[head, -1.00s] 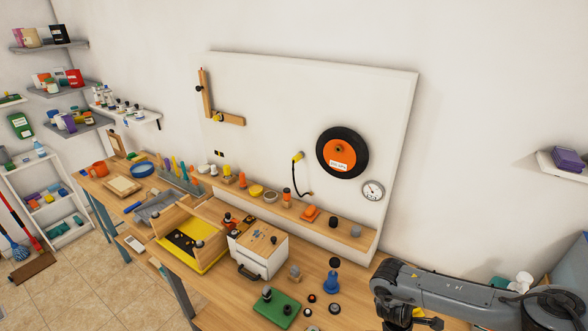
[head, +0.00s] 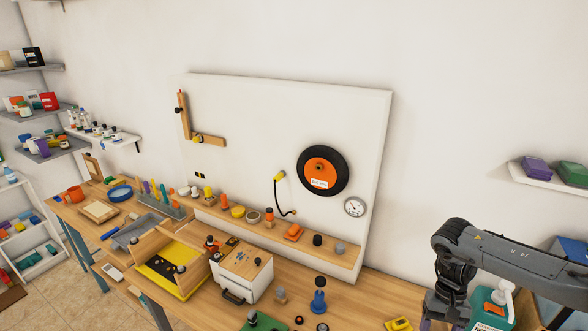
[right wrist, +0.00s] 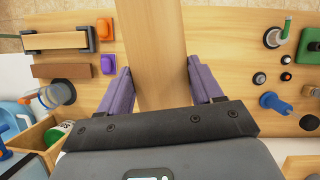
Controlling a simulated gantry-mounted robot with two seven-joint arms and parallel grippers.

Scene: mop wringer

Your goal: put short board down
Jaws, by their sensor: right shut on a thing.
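A plain light-wood board (right wrist: 152,45) runs up the middle of the right wrist view, between the two purple fingers of my right gripper (right wrist: 160,85). The gripper is shut on it. The board's near end is hidden behind the dark gripper body, and its far end runs out of the top of the view. The wooden workbench (right wrist: 225,60) lies below; I cannot tell whether the board touches it. In the head view only my right arm shows at the lower right; its gripper and the board are out of that picture. My left gripper is not in view.
In the right wrist view, orange and purple blocks (right wrist: 108,64) and a clamped wooden bar (right wrist: 55,40) lie left. A blue knob piece (right wrist: 274,104) and several small knobs stand right. In the head view a teal bottle (head: 490,303) stands by my arm.

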